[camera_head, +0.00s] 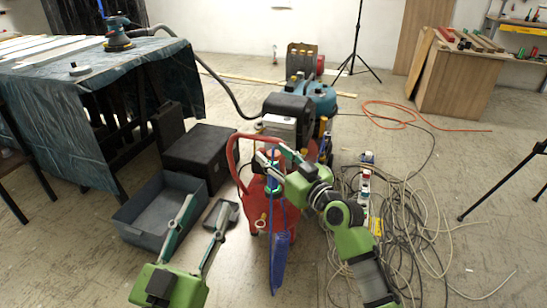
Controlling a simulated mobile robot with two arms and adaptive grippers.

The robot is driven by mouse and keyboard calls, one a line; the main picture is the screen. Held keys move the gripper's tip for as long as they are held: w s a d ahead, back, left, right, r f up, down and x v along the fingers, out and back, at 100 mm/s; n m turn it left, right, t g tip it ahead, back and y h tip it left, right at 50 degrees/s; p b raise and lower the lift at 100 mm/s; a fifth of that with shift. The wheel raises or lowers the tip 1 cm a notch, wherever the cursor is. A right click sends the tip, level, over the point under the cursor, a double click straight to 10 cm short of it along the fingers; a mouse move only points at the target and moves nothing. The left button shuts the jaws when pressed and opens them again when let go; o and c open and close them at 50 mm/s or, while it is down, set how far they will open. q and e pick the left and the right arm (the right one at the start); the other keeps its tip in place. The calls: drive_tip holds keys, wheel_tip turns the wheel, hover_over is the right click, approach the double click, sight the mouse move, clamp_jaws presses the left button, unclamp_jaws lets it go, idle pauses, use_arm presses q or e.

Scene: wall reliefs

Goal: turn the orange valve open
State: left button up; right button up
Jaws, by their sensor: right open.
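I cannot make out an orange valve clearly in the head view. A red frame with a curved handle (233,158) stands at the middle, with a blue upright strip (273,240) in front of it. My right gripper (269,155) is open in front of the upper part of the red frame, its fingers pointing up and left. The frames do not show whether it touches anything. My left gripper (210,202) is open and empty at the lower left, its two fingers spread wide. It is left of the red frame, in front of the grey bin.
A grey open bin (150,237) and a black case (199,153) stand on the floor at left. A covered table (130,62) is behind them. Tangled cables (425,225) lie at right. A wooden cabinet (455,85) stands at back right. A tripod leg (500,183) is at far right.

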drive_tip(key=shift+w+a, duration=0.2)
drive_tip(key=shift+w, duration=0.05)
use_arm(q)
drive_tip(key=shift+s+r+t, duration=0.1)
drive_tip(key=shift+r+t, duration=0.2)
drive_tip(key=shift+r, duration=0.15)
use_arm(e)
drive_tip(key=shift+c, duration=0.4)
